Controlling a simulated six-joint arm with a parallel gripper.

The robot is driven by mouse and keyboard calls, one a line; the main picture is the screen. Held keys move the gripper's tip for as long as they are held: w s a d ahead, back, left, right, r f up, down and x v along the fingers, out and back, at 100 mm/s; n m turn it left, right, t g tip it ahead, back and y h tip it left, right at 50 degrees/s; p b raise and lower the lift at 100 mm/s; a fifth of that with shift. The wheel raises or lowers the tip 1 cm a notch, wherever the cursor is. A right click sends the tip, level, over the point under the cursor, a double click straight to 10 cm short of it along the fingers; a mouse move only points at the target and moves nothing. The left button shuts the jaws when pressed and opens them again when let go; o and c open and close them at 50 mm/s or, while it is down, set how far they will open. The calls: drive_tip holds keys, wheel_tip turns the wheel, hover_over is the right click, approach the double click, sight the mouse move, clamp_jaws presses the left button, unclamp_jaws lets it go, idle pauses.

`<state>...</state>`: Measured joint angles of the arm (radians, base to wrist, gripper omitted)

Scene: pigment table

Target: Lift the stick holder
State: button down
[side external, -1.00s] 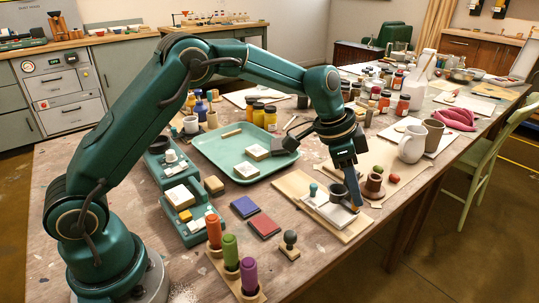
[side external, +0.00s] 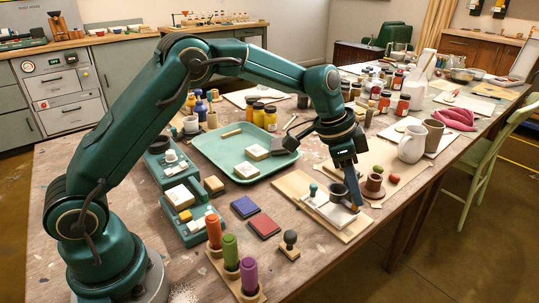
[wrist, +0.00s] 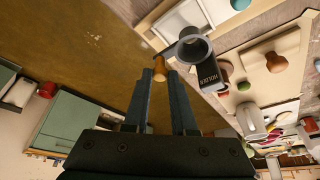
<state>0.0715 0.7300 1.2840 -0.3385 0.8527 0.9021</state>
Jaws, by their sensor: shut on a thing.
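The stick holder is a dark grey cup (side external: 338,191) with a side arm ending in a wooden handle (side external: 355,208). It stands over the white tray at the front of the table. In the wrist view, the cup (wrist: 194,50) shows its open mouth and a label reading HOLDER. The wooden handle (wrist: 160,67) sits between the fingertips. My gripper (side external: 353,200) points down and is shut on this handle, with the cup beside the fingers. The fingertips (wrist: 160,74) also show in the wrist view. Whether the cup's base touches the tray is unclear.
The white tray (side external: 322,208) lies on a wooden board. A small teal-topped stamp (side external: 313,189) is left of the cup. A brown knobbed piece (side external: 374,186) stands close on the right, with a white pitcher (side external: 411,144) beyond. The table's front edge is close.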

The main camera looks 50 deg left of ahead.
drive_tip(key=shift+r, duration=0.6)
drive_tip(key=c, duration=0.7)
unclamp_jaws()
drive_tip(key=shift+c, duration=0.2)
drive_tip(key=shift+v, duration=2.55)
